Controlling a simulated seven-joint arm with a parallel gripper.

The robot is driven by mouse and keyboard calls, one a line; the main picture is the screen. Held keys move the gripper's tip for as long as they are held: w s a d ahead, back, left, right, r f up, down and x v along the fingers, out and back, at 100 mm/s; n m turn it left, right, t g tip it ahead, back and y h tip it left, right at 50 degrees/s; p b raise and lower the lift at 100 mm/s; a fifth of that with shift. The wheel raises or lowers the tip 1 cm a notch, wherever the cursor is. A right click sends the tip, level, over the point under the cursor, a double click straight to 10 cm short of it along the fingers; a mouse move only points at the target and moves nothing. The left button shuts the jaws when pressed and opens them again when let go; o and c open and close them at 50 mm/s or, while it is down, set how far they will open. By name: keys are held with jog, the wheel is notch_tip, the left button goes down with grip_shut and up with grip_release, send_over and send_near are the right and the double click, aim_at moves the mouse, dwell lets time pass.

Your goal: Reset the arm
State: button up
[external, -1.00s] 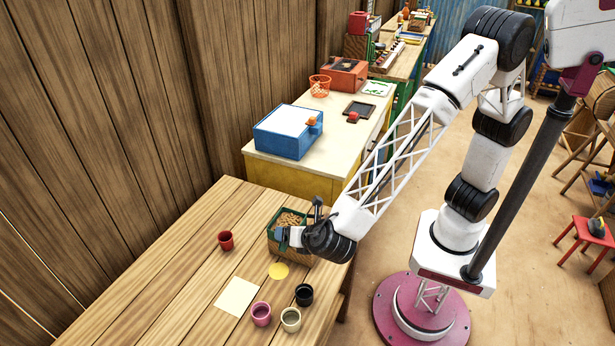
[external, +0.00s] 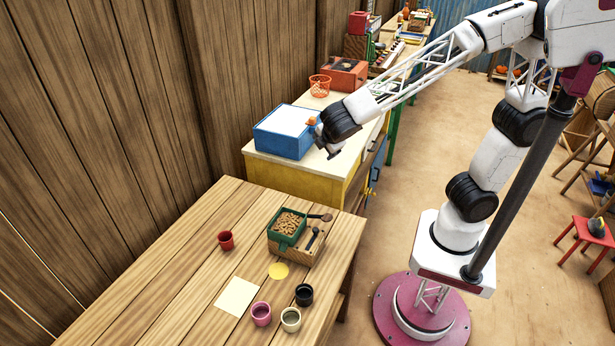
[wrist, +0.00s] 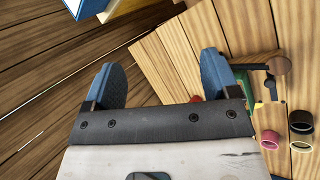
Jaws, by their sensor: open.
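My gripper (external: 328,148) is raised high above the floor end of the yellow cabinet, beside the blue box, well clear of the wooden table. In the wrist view its two blue fingers (wrist: 165,82) stand wide apart with nothing between them. The green bin (external: 287,227) of brown pellets sits on a wooden block (external: 300,252) on the table. A dark scoop (external: 322,217) lies at the bin's right rim, and a dark-handled tool (external: 313,238) rests on the block.
On the wooden table (external: 190,270) stand red (external: 226,240), pink (external: 261,314), cream (external: 291,319) and black (external: 304,294) cups, a pale sheet (external: 237,297) and a yellow disc (external: 279,271). The blue box (external: 283,137) and orange basket (external: 320,86) stand on the yellow cabinet (external: 290,176).

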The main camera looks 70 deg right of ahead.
jog(key=s+d+m+g+y, duration=0.2)
jog(key=s+d+m+y, duration=0.3)
jog(key=s+d+m, duration=0.7)
jog(key=s+d, duration=0.9)
jog(key=s, duration=0.3)
jog(key=shift+r+m, duration=0.25)
jog(key=shift+m, duration=0.05)
